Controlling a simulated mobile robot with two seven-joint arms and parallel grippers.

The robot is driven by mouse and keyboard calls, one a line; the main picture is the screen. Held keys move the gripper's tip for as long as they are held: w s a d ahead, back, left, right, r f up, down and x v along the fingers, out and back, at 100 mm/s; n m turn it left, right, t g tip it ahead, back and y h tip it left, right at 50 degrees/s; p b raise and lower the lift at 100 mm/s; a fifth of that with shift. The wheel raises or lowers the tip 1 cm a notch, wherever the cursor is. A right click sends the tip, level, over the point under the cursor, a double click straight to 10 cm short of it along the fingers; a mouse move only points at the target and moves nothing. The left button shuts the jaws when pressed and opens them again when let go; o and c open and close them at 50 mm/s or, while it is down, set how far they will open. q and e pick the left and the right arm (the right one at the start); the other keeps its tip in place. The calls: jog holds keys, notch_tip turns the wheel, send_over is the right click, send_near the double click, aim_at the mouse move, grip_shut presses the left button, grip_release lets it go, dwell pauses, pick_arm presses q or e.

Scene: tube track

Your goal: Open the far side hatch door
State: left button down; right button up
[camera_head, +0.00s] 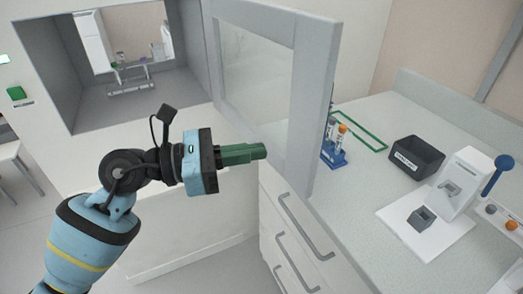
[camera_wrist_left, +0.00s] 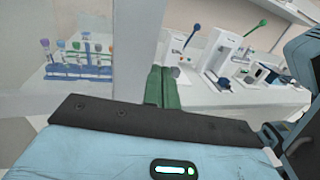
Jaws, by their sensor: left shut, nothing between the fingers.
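The hatch is a grey box-like recess (camera_head: 118,101) in the wall at the upper left of the head view. Its back wall has an opening or pane (camera_head: 124,35) that shows the space beyond; I cannot tell if a far door covers it. A glazed door with a grey frame (camera_head: 306,95) stands swung out on the near side, right of the recess. My left gripper (camera_head: 262,151) has green fingers, shut and empty. It is in front of the glazed door's lower part, pointing right. In the left wrist view, the fingers (camera_wrist_left: 162,86) appear near the door frame (camera_wrist_left: 149,45).
Right of the door is a counter with a blue tube rack (camera_head: 334,155), a dark bin (camera_head: 416,158) and a white device with a blue lever (camera_head: 451,191). Drawers (camera_head: 300,235) are below. A green button (camera_head: 16,93) is on the wall left of the recess.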

pick_arm(q)
jog(key=s+a+b, duration=0.1)
jog(key=s+a, duration=0.3)
jog(key=a, duration=0.4)
jog(key=shift+s+b, duration=0.25)
jog(key=shift+b, duration=0.05)
pick_arm(e)
jog(key=shift+s+f, duration=0.15)
jog(key=shift+f, duration=0.8)
